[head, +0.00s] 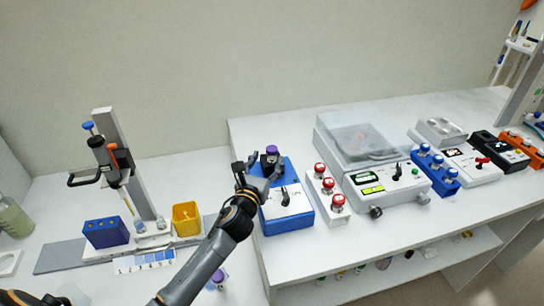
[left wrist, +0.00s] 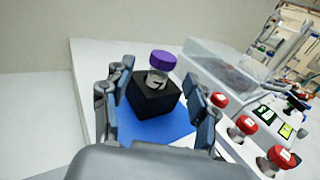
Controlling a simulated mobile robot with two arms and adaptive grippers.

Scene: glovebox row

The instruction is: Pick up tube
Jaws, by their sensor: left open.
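A clear tube with a purple cap (head: 271,149) stands upright in a black block on the blue device (head: 288,214). The tube (left wrist: 157,77) also shows in the left wrist view, seated in the black block (left wrist: 153,96) and leaning slightly in the picture. My left gripper (head: 258,170) is open, its fingers apart on either side of the block in the picture. In the left wrist view the tube shows beyond and between the open fingers (left wrist: 153,98), and nothing is held. A second purple-capped tube (head: 219,275) shows low beside my left arm, partly hidden. My right gripper is not in view.
A white rack of red-capped vials (head: 327,188) stands close right of the blue device, then a scale with a clear cover (head: 357,142). On the left are a pipette stand (head: 128,165), a blue block (head: 105,232) and a yellow cup (head: 186,218).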

